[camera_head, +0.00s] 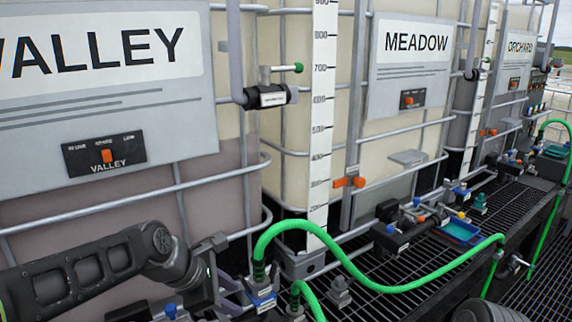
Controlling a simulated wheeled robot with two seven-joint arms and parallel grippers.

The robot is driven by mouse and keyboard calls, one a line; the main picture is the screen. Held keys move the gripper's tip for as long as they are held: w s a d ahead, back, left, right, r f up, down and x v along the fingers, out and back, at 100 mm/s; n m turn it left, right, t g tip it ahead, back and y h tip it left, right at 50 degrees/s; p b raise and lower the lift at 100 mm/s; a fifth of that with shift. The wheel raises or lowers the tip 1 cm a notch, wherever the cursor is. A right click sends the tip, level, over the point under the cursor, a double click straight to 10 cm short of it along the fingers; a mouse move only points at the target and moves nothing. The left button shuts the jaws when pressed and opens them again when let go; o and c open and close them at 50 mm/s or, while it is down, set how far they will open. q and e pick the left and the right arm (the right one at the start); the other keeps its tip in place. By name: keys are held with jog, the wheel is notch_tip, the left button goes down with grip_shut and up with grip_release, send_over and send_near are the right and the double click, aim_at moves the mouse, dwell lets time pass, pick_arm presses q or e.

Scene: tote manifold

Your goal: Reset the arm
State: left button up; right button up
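My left arm comes in from the lower left, dark grey, in front of the VALLEY tote (75,213). My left gripper (208,272) is at its end, just left of the hose fitting. Its fingers are dark and partly cut by dark parts behind them, so I cannot tell whether they are open or shut. I see nothing clearly held in it. My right gripper is not in view. A dark rounded part at the bottom edge right of centre may belong to my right arm.
A green hose (375,280) arches from a blue-based fitting (262,298) over the black grating (420,270). The MEADOW tote (412,55) and ORCHARD tote (515,60) stand further along. A teal tray (460,231) and valves with blue and orange handles sit on the grating.

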pick_arm(q)
jog(key=s+d+f+m+y+b, duration=0.1)
jog(key=s+d+f+m, duration=0.1)
jog(key=f+m, duration=0.9)
jog(key=s+d+f+m+b, duration=0.15)
jog(key=f+m, duration=0.45)
jog(key=f, duration=1)
jog(key=s+f+m+g+b, duration=0.1)
jog(key=s+f+g, duration=0.3)
jog(key=s+f, duration=1.5)
jog(key=s, duration=0.3)
jog(key=shift+g, duration=0.3)
